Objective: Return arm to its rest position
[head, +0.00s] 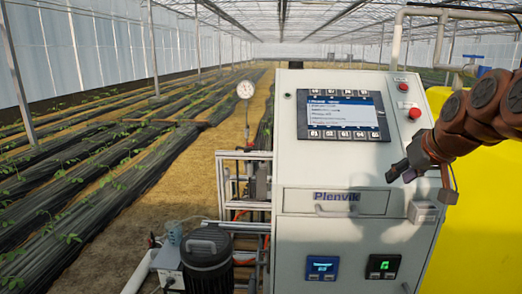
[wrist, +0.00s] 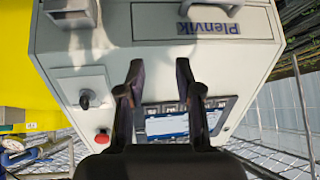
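My gripper (head: 398,172) hangs at the right side of the grey control cabinet (head: 335,235), in front of its upper face, on my brown arm coming in from the right edge. In the wrist view my gripper (wrist: 160,72) shows two dark fingers spread apart with nothing between them. The cabinet front (wrist: 110,55) appears upside down behind the fingers. The fingers look apart from the cabinet, though the exact gap is hard to judge.
The cabinet carries a display (head: 343,116), red buttons (head: 415,113), a drawer labelled Plenvik (head: 336,201) and two small controllers (head: 322,268). A yellow tank (head: 485,215) stands at right. A motor (head: 207,262), frame and gauge (head: 246,90) stand left. Crop rows lie beyond.

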